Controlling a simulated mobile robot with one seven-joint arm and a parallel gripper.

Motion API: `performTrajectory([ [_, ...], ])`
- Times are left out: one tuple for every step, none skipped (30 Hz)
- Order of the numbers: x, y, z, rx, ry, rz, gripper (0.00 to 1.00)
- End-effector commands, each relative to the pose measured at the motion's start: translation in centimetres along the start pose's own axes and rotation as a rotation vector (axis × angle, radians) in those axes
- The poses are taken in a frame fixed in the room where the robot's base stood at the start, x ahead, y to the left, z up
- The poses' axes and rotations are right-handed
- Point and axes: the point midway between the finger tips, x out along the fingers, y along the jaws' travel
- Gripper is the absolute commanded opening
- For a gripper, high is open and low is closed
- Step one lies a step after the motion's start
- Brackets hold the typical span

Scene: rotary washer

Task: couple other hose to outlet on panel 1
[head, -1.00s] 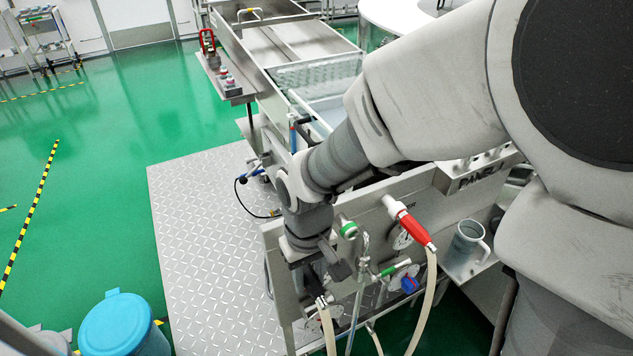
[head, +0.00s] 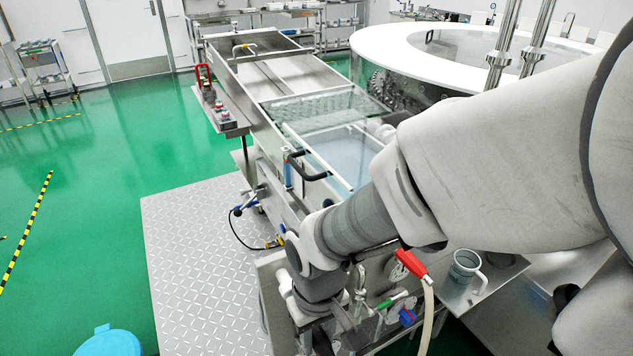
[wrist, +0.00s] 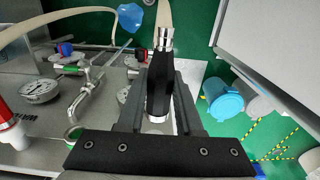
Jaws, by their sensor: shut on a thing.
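My gripper (wrist: 160,105) is shut on the black-sleeved end of the other hose (wrist: 158,85). In the wrist view the hose end lies between the fingers, with a metal collar (wrist: 164,38) and pale hose beyond it. The hose end is apart from the panel fittings. A green-ringed fitting (wrist: 74,132) is on panel 1 (wrist: 50,158), left of my gripper. A red-sleeved hose (head: 412,265) sits at the panel in the head view; its red sleeve also shows at the left edge of the wrist view (wrist: 10,130). My arm hides much of the panel in the head view.
Green- and blue-handled valves (head: 407,317) and metal pipes (wrist: 86,90) stand out from the panel, with a round gauge (wrist: 37,92). A blue-lidded bin (wrist: 222,100) is on the floor. The metal floor plate (head: 195,250) is clear.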

Motion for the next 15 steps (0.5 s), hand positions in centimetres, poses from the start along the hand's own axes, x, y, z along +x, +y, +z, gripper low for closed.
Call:
performTrajectory([
  [-0.1, 0.0, 0.3, 0.0, 0.002, 0.0, 0.0],
  [-0.1, 0.0, 0.5, 0.0, 0.002, 0.0, 0.0],
  [-0.1, 0.0, 0.7, 0.0, 0.001, 0.0, 0.0],
  [-0.1, 0.0, 0.9, 0.0, 0.001, 0.0, 0.0],
  [-0.1, 0.0, 1.1, 0.0, 0.001, 0.0, 0.0],
  [-0.1, 0.0, 1.3, 0.0, 0.002, 0.0, 0.0],
  [-0.1, 0.0, 1.5, 0.0, 0.002, 0.0, 0.0],
  [-0.1, 0.0, 1.7, 0.0, 0.002, 0.0, 0.0],
  [-0.1, 0.0, 1.9, 0.0, 0.002, 0.0, 0.0],
  [-0.1, 0.0, 2.1, 0.0, 0.002, 0.0, 0.0],
  [-0.1, 0.0, 2.2, 0.0, 0.002, 0.0, 0.0],
  [-0.1, 0.0, 2.4, 0.0, 0.002, 0.0, 0.0],
  [0.0, 0.0, 2.5, 0.0, 0.002, 0.0, 0.0],
  [0.0, 0.0, 2.6, 0.0, 0.002, 0.0, 0.0],
  [0.0, 0.0, 2.7, 0.0, 0.002, 0.0, 0.0],
])
